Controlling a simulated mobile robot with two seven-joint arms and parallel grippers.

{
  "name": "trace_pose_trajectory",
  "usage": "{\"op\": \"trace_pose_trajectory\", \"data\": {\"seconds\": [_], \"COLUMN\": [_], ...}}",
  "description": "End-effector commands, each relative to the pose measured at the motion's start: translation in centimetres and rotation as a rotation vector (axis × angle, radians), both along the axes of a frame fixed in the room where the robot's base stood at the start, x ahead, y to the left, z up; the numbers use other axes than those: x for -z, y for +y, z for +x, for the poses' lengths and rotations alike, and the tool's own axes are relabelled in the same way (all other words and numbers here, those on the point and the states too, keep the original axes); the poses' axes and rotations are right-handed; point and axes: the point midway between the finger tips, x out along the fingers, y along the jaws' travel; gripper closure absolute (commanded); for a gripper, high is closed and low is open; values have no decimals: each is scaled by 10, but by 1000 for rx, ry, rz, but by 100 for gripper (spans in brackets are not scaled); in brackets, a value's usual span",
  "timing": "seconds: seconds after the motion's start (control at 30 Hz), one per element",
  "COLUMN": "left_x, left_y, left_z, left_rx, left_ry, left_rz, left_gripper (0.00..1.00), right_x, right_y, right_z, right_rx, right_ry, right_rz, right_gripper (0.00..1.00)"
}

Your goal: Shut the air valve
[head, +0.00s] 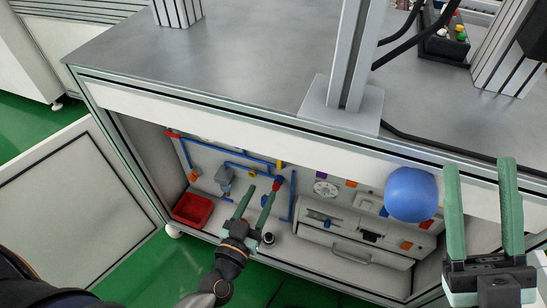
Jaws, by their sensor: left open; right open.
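Blue air pipes (231,153) run along the back panel of the open bay under the bench. A small red part (277,185) sits on this pipework at the tip of one of my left gripper's fingers; it looks like a valve handle, but I cannot tell for sure or see its position clearly. Another red part (172,135) is at the upper left end of the pipes. My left gripper (262,190) is open, reaching into the bay with its green fingers in front of the panel. Contact with the red part cannot be told. My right gripper (480,165) is open and empty at the right.
A red bin (193,210) stands at the bay's left. A drawer unit (350,249) fills the bay's right. A blue ball (411,194) shows before the bench's front edge. The grey benchtop (230,60) carries a metal post (352,60). An open white door panel (75,205) is at left.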

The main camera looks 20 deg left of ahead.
Motion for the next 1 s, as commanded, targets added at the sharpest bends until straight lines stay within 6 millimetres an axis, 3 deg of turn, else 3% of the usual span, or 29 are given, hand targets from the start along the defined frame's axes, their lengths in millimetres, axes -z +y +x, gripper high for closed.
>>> {"op": "trace_pose_trajectory", "data": {"seconds": [0.5,0.7,1.0], "left_x": [-1,0,-1], "left_y": [-3,-4,-4], "left_z": [97,113,115], "left_rx": [0,1,1], "left_ry": [-5,-2,-2], "left_rz": [-3,-1,-1], "left_gripper": [51,51,51], "right_x": [19,21,21], "right_y": [1,2,2], "right_z": [1,1,0], "right_rx": [-16,-21,-22], "right_ry": [20,24,25], "right_rz": [8,13,14], "right_gripper": [50,50,50]}}
